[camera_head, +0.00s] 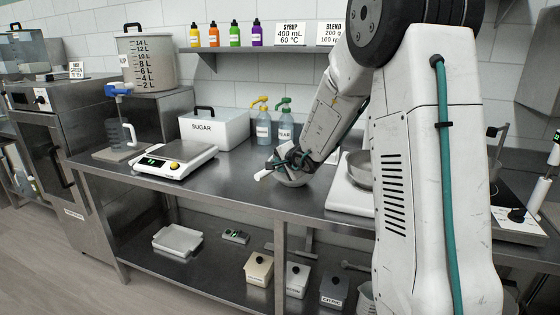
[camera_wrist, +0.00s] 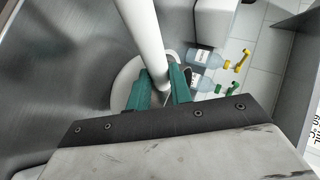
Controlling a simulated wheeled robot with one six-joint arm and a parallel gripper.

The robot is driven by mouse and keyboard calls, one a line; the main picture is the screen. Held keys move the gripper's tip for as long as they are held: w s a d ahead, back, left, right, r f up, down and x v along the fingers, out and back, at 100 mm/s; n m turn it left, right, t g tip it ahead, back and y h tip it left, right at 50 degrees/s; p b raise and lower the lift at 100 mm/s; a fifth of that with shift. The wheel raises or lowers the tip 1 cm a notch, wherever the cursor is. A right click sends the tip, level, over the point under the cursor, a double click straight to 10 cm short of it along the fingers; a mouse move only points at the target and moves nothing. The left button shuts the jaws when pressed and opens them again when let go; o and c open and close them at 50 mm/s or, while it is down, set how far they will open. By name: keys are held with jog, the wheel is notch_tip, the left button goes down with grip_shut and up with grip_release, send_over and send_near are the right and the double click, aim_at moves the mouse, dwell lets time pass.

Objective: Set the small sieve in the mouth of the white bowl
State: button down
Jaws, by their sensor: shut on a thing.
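My gripper (camera_wrist: 160,95) has its teal fingers shut on a white rod-like handle (camera_wrist: 146,35), which looks like the small sieve's handle. In the head view the handle's white end (camera_head: 263,175) sticks out to the left of my gripper (camera_head: 284,163), low over the steel counter. A pale round rim (camera_wrist: 122,84) shows behind the fingers in the wrist view. It matches a grey-white rounded bowl shape (camera_head: 292,182) under the gripper in the head view. I cannot tell whether this is the white bowl or the sieve's own basket. The sieve's mesh is not clearly visible.
Left of the gripper are a digital scale (camera_head: 174,160) and a white sugar box (camera_head: 214,128). Pump bottles (camera_head: 264,128) stand behind. A metal bowl (camera_head: 358,168) on a white base (camera_head: 345,195) is at the right, partly behind my arm.

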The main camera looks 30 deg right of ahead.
jog(key=shift+f, duration=0.25)
jog(key=shift+s, duration=0.15)
dwell(0.3)
jog(key=c, duration=1.2)
grip_release()
jog(key=shift+v, duration=3.95)
